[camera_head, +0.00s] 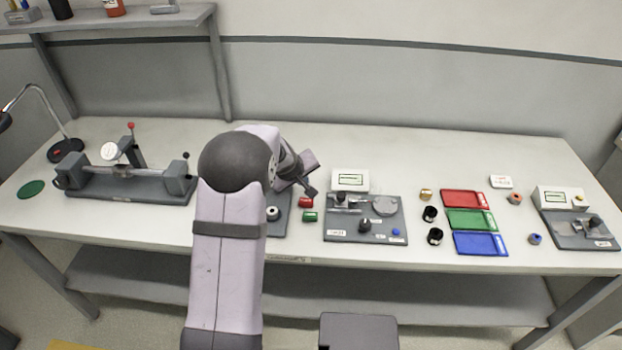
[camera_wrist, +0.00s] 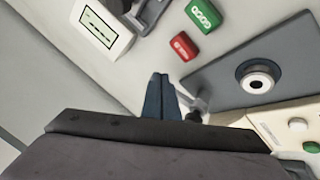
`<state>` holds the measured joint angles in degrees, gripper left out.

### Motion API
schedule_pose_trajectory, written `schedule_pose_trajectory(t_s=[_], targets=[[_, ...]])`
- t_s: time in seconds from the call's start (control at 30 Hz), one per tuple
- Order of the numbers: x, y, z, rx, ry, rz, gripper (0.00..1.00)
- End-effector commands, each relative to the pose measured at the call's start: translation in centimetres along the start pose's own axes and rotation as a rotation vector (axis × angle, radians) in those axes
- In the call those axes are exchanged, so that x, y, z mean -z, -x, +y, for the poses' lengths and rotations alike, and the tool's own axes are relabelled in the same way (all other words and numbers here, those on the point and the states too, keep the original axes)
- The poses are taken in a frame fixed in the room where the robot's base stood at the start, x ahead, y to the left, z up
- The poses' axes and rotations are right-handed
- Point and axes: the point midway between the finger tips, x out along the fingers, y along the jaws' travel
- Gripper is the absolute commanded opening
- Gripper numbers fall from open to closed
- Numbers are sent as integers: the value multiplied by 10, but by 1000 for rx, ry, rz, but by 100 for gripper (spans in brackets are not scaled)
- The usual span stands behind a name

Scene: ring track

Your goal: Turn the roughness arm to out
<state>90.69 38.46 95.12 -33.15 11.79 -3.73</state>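The station partly behind my arm has a dark grey base plate (camera_head: 281,222), which also shows in the wrist view (camera_wrist: 225,80). A small light lever with a dark knob (camera_wrist: 194,115), seemingly the roughness arm, shows at the plate's near edge, partly hidden by my wrist. My gripper (camera_head: 312,192) is above the bench beside this station. In the wrist view its fingertips (camera_wrist: 160,78) are together with nothing seen between them, left of the knob and apparently apart from it.
A white box with a green button (camera_wrist: 300,125) adjoins the station. Red (camera_head: 306,202) and green (camera_head: 310,216) blocks lie beside it. Another gauge plate (camera_head: 345,232) with a display (camera_head: 350,180) stands to the right, then coloured trays (camera_head: 470,219). A bench-centre fixture (camera_head: 125,185) is at left.

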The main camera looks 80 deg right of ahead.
Motion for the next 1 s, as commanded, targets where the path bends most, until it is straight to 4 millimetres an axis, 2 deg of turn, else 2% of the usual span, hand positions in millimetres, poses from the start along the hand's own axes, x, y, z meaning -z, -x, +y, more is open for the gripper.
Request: schedule_pose_trajectory(t_s=[0.17,0.37,0.5,0.63,0.8,1.0], targets=[[-9,5,-1,-2,0,2,0],[-34,18,-4,-2,-1,0,0],[-36,48,17,-3,-5,0,0],[-40,66,32,-2,-4,-2,0],[-45,83,46,-1,-3,-2,0],[-49,93,55,0,-2,-2,0]])
